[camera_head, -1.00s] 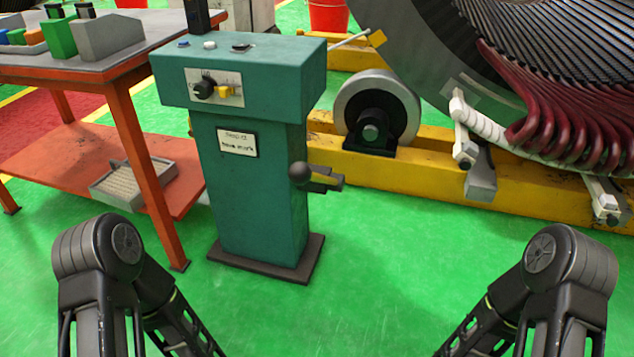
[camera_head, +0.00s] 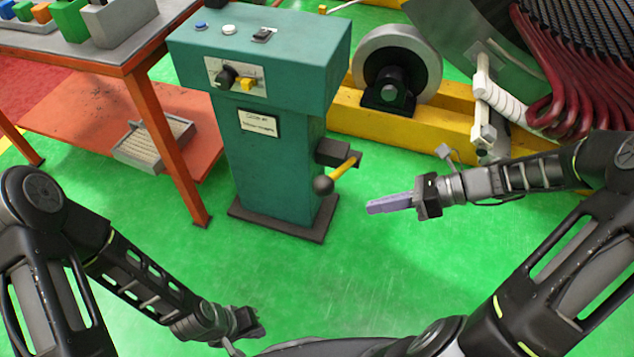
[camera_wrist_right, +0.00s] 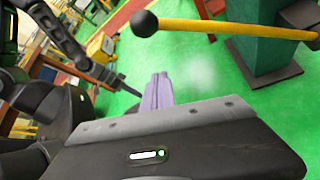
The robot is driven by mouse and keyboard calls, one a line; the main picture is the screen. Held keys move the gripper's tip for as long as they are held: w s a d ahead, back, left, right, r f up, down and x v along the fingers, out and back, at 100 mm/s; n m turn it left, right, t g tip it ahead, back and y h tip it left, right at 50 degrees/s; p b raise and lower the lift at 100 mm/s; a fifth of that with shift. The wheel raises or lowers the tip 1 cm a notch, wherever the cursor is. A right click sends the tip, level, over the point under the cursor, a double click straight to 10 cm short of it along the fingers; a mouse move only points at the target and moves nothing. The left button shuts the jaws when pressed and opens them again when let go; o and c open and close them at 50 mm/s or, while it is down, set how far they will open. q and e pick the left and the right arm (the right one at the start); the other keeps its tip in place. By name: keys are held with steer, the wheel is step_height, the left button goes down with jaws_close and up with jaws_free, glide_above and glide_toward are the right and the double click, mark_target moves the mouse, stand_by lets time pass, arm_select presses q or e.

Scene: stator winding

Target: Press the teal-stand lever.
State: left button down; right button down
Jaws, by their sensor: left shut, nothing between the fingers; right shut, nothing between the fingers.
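The teal stand (camera_head: 265,130) stands upright left of centre in the head view, on a dark base plate. Its lever (camera_head: 343,168), a yellow rod with a black ball knob (camera_head: 323,185), slants down toward the front from a dark bracket on the stand's right side. My right gripper (camera_head: 372,208) is shut and empty, just right of the knob and apart from it. In the right wrist view the lever (camera_wrist_right: 240,29) crosses the top, above the purple fingers (camera_wrist_right: 156,92). My left gripper (camera_head: 258,325) is low at the bottom, far from the lever, with fingers hardly visible.
An orange table (camera_head: 120,62) with coloured blocks stands left of the stand. A yellow rail (camera_head: 435,128) with a roller (camera_head: 400,60) lies behind the lever, and the large stator with red windings (camera_head: 590,80) is at upper right. Green floor in front is clear.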

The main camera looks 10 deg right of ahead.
steer(key=shift+s+a+r+m, duration=0.3)
steer(key=shift+s+r+m, duration=0.1)
steer(key=shift+r, duration=0.05)
steer(key=b+x, duration=0.2)
steer(key=x, duration=0.8)
steer(key=r, duration=0.1)
steer(key=w+r, duration=0.1)
steer(key=r, duration=0.1)
steer(key=shift+w+d+r, duration=0.1)
steer(key=shift+w+r, duration=0.25)
steer(key=shift+w, duration=0.05)
